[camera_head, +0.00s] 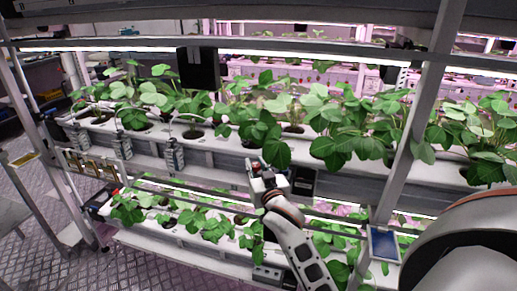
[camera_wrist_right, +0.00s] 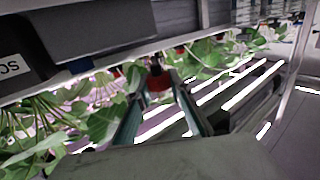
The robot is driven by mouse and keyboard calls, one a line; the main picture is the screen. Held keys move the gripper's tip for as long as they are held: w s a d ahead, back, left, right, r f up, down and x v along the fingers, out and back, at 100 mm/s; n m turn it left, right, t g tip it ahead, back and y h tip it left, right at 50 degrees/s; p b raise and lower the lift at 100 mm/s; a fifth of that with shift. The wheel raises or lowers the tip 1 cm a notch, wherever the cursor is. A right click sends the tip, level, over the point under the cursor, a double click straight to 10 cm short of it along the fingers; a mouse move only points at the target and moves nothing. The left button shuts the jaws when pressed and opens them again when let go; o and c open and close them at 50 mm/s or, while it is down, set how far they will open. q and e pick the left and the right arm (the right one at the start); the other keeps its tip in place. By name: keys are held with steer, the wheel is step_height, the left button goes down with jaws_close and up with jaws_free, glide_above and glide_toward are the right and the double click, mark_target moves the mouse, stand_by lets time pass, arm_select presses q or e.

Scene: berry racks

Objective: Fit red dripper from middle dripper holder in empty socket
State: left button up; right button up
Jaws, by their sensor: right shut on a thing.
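My right gripper (camera_head: 258,176) reaches in from the lower right, in front of the upper trough's edge. In the right wrist view its two fingers (camera_wrist_right: 157,88) are closed on a small red dripper (camera_wrist_right: 158,83) with a dark top. Grey dripper holders hang along the trough's front: a left one (camera_head: 80,138), a middle one (camera_head: 122,145) and a right one (camera_head: 173,155), all left of the gripper. I cannot make out the empty socket. My left gripper is not in view.
Leafy plants fill the upper trough (camera_head: 210,150) and the lower trough (camera_head: 185,238). A slanting metal post (camera_head: 408,140) stands right of the gripper. A dark box (camera_wrist_right: 90,32) is close in the wrist view.

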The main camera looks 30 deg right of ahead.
steer(key=shift+m+h, duration=0.4)
steer(key=shift+h, duration=0.2)
steer(key=w+d, duration=0.1)
steer(key=w+d+r, duration=0.1)
steer(key=w, duration=0.1)
steer(key=w+d, duration=0.1)
steer(key=shift+w+d+r, duration=0.3)
steer(key=shift+w+r, duration=0.05)
steer(key=shift+r, duration=0.05)
steer(key=shift+w+d, duration=0.2)
steer(key=shift+f, duration=1.1)
steer(key=shift+f+b, duration=0.3)
steer(key=shift+b, duration=0.1)
steer(key=shift+s+f+b, duration=0.1)
steer(key=shift+f+b, duration=0.25)
steer(key=shift+b, duration=0.05)
steer(key=shift+f+b, duration=0.3)
steer(key=shift+b, duration=0.05)
steer(key=shift+f, duration=0.55)
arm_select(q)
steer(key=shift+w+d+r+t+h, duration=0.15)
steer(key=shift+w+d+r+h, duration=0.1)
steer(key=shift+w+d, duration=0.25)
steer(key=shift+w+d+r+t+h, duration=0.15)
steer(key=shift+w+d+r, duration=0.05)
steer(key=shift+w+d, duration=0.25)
